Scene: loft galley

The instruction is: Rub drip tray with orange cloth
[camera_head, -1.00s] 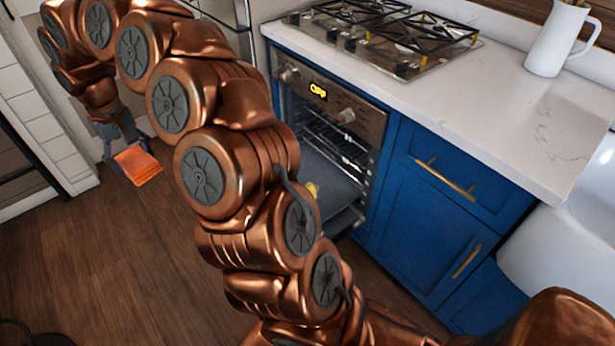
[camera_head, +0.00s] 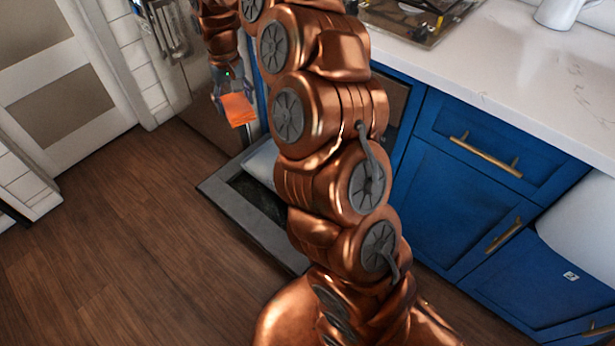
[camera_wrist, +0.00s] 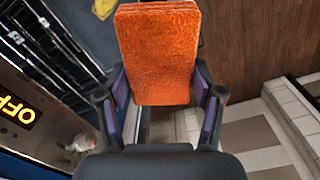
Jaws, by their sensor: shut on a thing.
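My gripper (camera_head: 230,92) is shut on the orange cloth (camera_head: 238,110), left of the oven front and above the open oven door. In the wrist view the folded cloth (camera_wrist: 158,50) sticks out flat between the two fingers of my gripper (camera_wrist: 161,105). A pale grey flat piece (camera_head: 262,163), which may be the drip tray, lies by the inner end of the open door, partly hidden by my arm. The cloth is apart from it. In the wrist view a dark grey flat surface (camera_wrist: 92,38) shows beside the oven racks.
The open oven door (camera_head: 222,200) juts low over the wooden floor (camera_head: 120,230). Oven racks (camera_wrist: 50,45) and a yellow object (camera_wrist: 103,8) show in the wrist view. Blue cabinets (camera_head: 450,190) stand to the right. Floor at the left is clear.

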